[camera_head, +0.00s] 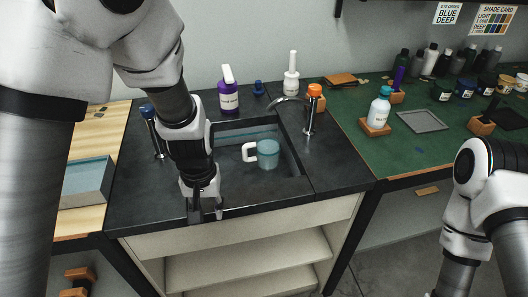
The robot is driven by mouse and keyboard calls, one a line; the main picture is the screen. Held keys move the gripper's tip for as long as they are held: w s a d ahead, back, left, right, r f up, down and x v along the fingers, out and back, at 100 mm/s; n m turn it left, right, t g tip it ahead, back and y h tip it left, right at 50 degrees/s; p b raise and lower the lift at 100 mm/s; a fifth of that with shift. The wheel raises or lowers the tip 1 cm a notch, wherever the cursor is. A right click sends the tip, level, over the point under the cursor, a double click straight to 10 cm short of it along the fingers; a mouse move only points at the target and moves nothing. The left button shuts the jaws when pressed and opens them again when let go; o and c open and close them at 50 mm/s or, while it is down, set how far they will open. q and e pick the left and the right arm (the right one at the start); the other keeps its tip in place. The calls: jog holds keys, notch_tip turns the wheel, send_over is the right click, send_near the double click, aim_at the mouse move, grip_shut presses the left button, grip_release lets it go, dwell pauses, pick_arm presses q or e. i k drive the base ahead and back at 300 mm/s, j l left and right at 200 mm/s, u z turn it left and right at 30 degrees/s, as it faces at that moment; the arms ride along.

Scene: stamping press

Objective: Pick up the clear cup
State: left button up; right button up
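The clear cup (268,156) looks pale teal and see-through, with a white handle on its left side. It stands in the sink basin, toward the right, and nothing touches it. My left gripper (205,214) points down over the front edge of the dark counter, left of and nearer than the cup. Its two fingers are apart with nothing seen between them. My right arm shows at the right edge, but its gripper is out of the picture.
The sink (228,133) is set in a dark counter. An orange-topped tap (312,105) stands right of it and a blue-topped tap (152,130) left. A purple bottle (229,98) and a white bottle (291,76) stand behind. A green mat with bottles lies right.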

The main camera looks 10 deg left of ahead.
aim_at(267, 144)
jog(key=i, duration=0.95)
